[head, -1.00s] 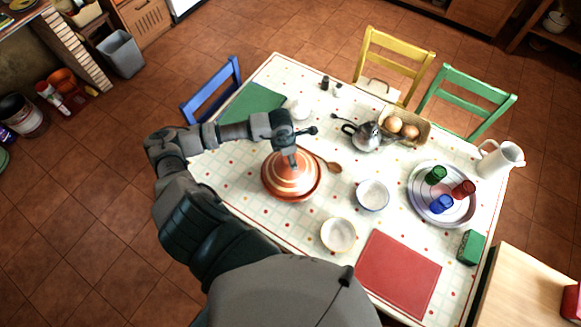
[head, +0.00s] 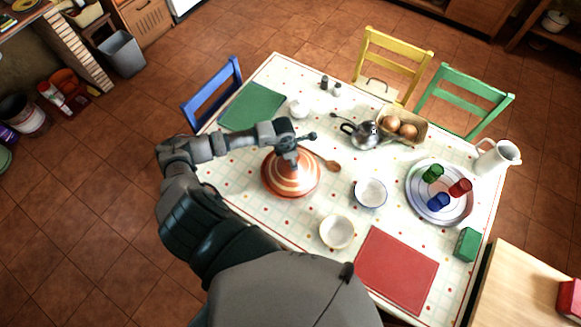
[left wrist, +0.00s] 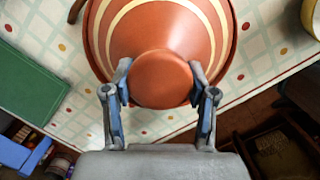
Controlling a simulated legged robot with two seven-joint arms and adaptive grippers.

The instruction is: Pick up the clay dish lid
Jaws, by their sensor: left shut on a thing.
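The clay dish lid (head: 292,180) is an orange-brown cone with cream rings, standing on its clay dish on the table. In the left wrist view the lid (left wrist: 158,35) fills the upper middle, with its round knob (left wrist: 161,79) towards me. My left gripper (left wrist: 161,92) has one finger on each side of the knob and is shut on it. In the head view my left gripper (head: 289,157) is right above the lid and hides its top. The lid appears seated on the dish, though the seam is hard to make out. My right gripper is not in view.
A wooden spoon (head: 326,160) lies right beside the dish. A green mat (head: 252,106) lies behind.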

